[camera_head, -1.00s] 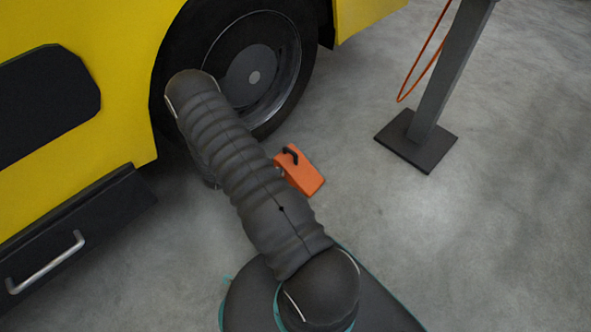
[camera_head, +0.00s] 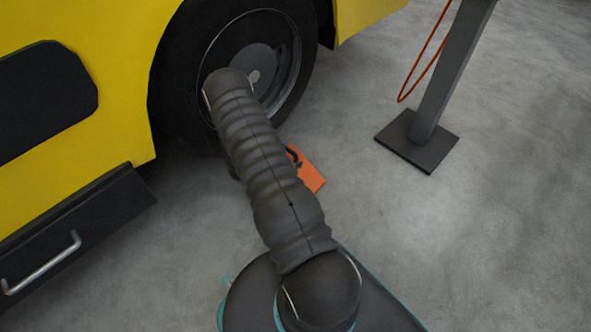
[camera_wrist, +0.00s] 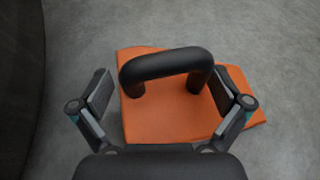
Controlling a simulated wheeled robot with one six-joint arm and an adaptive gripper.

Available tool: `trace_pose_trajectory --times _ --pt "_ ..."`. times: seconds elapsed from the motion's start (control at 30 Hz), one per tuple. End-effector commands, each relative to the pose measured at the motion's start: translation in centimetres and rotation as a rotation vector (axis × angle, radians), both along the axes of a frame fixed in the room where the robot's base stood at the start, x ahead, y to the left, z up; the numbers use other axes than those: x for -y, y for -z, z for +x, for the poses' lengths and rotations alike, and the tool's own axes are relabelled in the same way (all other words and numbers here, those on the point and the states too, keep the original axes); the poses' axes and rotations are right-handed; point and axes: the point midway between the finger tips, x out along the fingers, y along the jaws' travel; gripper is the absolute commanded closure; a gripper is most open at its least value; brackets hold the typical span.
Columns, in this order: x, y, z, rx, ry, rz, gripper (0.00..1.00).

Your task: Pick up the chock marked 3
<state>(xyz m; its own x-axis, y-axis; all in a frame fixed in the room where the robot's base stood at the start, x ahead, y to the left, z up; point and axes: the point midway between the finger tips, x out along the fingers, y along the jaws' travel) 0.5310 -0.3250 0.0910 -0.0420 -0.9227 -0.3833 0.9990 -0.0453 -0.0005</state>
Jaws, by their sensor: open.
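An orange chock (camera_head: 313,173) lies on the floor beside the vehicle's wheel, partly hidden behind my arm in the head view. In the wrist view the chock (camera_wrist: 160,119) fills the middle, with a black arched handle (camera_wrist: 166,63) on top. My gripper (camera_wrist: 167,95) is open above the chock, with one finger to the left of the handle and the other to its right. No contact with the handle shows. No number can be read on the chock in these frames. My gripper is hidden behind my arm in the head view.
A black tyre (camera_head: 185,95) of a yellow vehicle (camera_head: 120,30) stands just left of the chock. A grey post on a dark base plate (camera_head: 417,146) with an orange hose (camera_head: 420,68) stands to the right. The concrete floor (camera_head: 430,240) between and in front is clear.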

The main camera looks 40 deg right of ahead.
Motion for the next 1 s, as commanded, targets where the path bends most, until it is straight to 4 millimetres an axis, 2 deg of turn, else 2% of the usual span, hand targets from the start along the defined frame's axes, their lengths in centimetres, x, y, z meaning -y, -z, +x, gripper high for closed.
trace_pose_trajectory --times 0.1,0.4,0.43,0.77,1.0 --pt "0.0 0.0 0.0 0.000 0.000 0.000 0.03" --pt "-0.1 0.0 0.0 0.001 0.000 0.000 0.78" --pt "-0.1 0.0 0.0 0.001 0.000 0.000 0.83" --pt "0.0 -0.7 0.1 0.003 0.000 -0.002 0.84" --pt "0.0 -3.9 0.2 0.005 0.001 -0.003 0.84"
